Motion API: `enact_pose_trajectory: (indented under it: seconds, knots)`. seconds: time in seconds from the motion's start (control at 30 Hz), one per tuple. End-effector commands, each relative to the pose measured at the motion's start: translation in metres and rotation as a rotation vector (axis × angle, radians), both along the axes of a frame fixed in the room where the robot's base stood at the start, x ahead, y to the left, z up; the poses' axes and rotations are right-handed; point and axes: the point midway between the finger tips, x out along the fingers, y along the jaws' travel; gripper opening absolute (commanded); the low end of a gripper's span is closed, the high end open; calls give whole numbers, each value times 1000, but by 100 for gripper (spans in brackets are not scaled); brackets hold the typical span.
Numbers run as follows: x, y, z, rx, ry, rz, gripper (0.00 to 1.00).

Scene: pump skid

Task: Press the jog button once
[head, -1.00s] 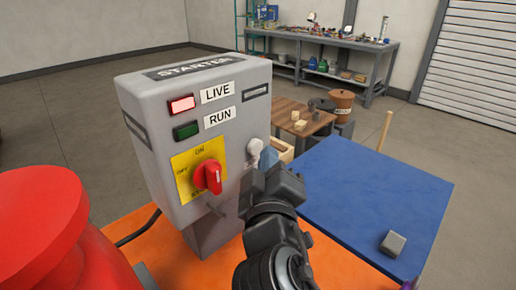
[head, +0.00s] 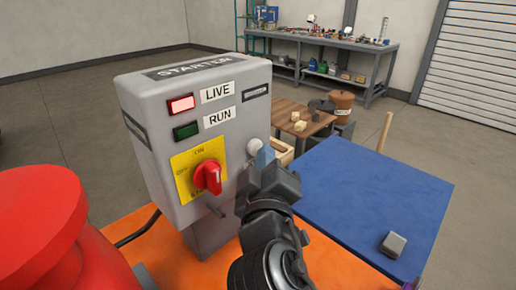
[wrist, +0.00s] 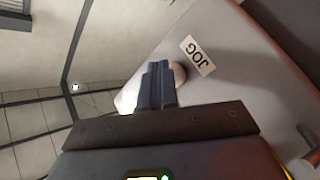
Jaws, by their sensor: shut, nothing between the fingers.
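The grey starter box (head: 190,120) stands on the orange base. Its LIVE lamp (head: 181,104) is lit pale red; its RUN lamp (head: 187,130) is dark green. A red rotary switch (head: 208,177) sits on a yellow plate. The white round jog button (head: 253,147) is on the box's front, partly hidden by my gripper. In the wrist view the button (wrist: 180,73) shows beside the JOG label (wrist: 197,57). My gripper (head: 264,160) is shut and empty, its tips at or very near the button. I cannot tell whether they touch or whether the button is pushed in.
A blue tabletop (head: 370,200) with a small grey block (head: 393,244) lies to the right. A red rounded body (head: 40,225) stands at the left. A wooden table (head: 300,125) and a workbench (head: 325,55) are behind.

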Motion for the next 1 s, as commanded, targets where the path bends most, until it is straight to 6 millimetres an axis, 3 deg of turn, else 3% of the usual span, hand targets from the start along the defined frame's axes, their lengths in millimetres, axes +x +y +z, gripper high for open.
enact_pose_trajectory:
  seconds: [0.57, 1.0]
  knots:
    - [2, 2, 0, 0, 0, 0, 0]
    - [-10, -10, 0, 0, 0, 0, 0]
